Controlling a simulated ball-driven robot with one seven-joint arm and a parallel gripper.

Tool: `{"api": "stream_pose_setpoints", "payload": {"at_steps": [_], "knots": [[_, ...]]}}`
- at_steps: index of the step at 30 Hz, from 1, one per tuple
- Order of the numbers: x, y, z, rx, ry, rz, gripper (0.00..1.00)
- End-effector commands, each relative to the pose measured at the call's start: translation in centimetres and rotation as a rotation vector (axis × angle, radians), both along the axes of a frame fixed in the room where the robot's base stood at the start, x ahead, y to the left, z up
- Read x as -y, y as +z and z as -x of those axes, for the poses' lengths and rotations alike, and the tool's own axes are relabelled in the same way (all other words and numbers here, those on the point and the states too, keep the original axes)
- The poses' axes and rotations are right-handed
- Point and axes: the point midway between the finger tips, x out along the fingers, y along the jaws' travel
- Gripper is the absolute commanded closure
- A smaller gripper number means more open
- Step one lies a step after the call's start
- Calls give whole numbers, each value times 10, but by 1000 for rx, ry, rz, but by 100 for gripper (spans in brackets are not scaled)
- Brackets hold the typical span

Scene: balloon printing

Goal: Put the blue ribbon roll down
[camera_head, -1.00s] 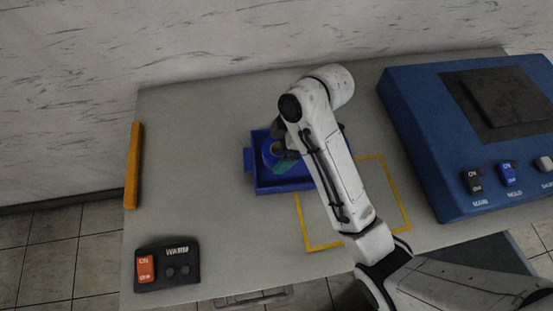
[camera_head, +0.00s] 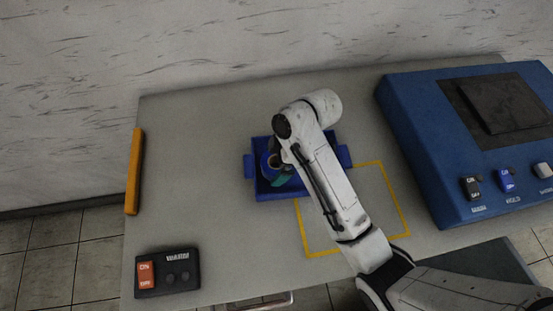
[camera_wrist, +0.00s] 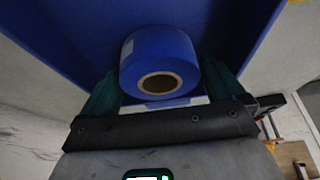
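The blue ribbon roll (camera_wrist: 160,65) has a brown cardboard core and sits between the two dark green fingers of my gripper (camera_wrist: 165,85) in the wrist view. The fingers flank it closely on both sides, and I take it as gripped. In the head view the roll (camera_head: 267,164) shows at the left part of the blue tray (camera_head: 300,192), partly covered by my gripper (camera_head: 282,178). The tray wall also fills the top of the wrist view (camera_wrist: 60,30). I cannot tell whether the roll touches the tray floor. My arm hides the tray's right part.
A yellow outlined square (camera_head: 355,250) lies right of the tray on the grey table (camera_head: 200,120). A blue machine (camera_head: 425,160) with switches stands at the right.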

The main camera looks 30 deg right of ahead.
Motion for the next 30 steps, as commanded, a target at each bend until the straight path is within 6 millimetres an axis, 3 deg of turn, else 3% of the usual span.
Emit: {"api": "stream_pose_setpoints", "payload": {"at_steps": [11,17,22,30], "knots": [[1,7,0,2,-1,0,0],[13,37,4,5,-1,0,0],[27,80,10,2,-1,0,0],[37,104,15,0,-2,-1,0]]}}
